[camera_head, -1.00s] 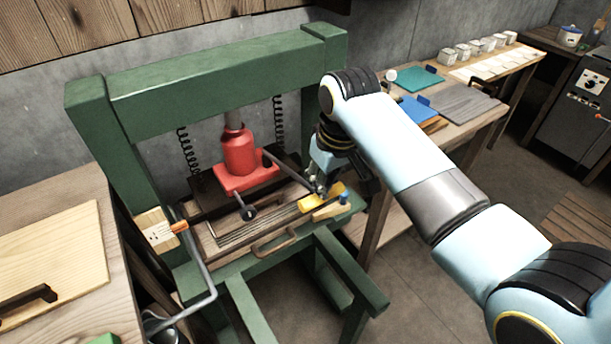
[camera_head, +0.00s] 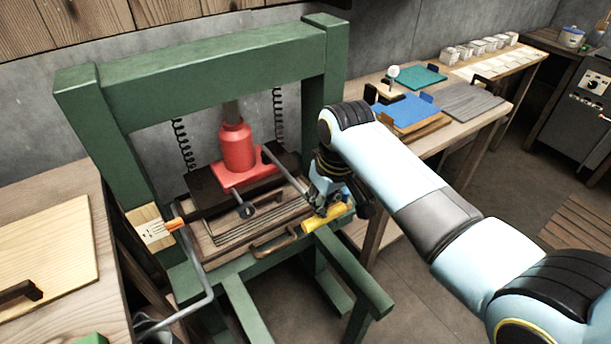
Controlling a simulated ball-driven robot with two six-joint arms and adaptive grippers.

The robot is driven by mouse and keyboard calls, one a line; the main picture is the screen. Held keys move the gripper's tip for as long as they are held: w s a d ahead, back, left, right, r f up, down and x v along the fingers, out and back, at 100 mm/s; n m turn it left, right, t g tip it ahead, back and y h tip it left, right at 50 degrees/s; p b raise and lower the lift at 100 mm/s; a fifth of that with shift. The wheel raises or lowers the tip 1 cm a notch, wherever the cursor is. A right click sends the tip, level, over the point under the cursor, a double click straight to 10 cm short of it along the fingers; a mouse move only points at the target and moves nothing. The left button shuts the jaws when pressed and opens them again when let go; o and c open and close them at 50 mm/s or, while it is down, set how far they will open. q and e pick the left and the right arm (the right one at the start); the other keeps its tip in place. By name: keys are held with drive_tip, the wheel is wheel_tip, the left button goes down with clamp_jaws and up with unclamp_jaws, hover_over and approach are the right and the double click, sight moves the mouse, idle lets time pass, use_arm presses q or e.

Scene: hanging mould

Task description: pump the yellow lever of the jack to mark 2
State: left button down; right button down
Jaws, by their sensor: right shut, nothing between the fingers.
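The red jack (camera_head: 237,150) stands on the dark plate in the green press frame (camera_head: 210,75). Its grey lever rod slants down to the right and ends in a yellow lever grip (camera_head: 327,219) at the press's front right. My right gripper (camera_head: 319,204) is shut and empty, with its fingertips at the upper side of the yellow grip. It appears to touch the grip from above; the contact is partly hidden by the fingers. A pale marked plate (camera_head: 152,231) with an orange pointer (camera_head: 174,224) is on the left post; its marks are too small to read. My left gripper is out of view.
A wooden table (camera_head: 55,215) stands close on the left, with a bent grey bar (camera_head: 206,285) beside the press. A bench with blue (camera_head: 405,110) and teal boards (camera_head: 418,77) is at the right. Two coil springs hang inside the frame.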

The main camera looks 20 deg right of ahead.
wheel_tip(320, 180, down, 3)
drive_tip(key=shift+s+f+b, duration=0.15)
drive_tip(key=shift+b, duration=0.6)
drive_tip(key=p+v, duration=0.3)
drive_tip(key=w+p+v, duration=0.1)
drive_tip(key=p+v, duration=0.2)
drive_tip(key=shift+w+r+p, duration=0.1)
drive_tip(key=shift+r+p, duration=0.3)
drive_tip(key=v, duration=0.1)
drive_tip(key=b+v, duration=0.1)
drive_tip(key=v, duration=0.1)
drive_tip(key=shift+w+a+r, duration=0.1)
drive_tip(key=shift+w+r, duration=0.05)
drive_tip(key=shift+w, duration=0.25)
drive_tip(key=shift+r, duration=0.6)
drive_tip(key=w+v, duration=0.1)
drive_tip(key=v, duration=0.5)
drive_tip(key=shift+a, duration=0.1)
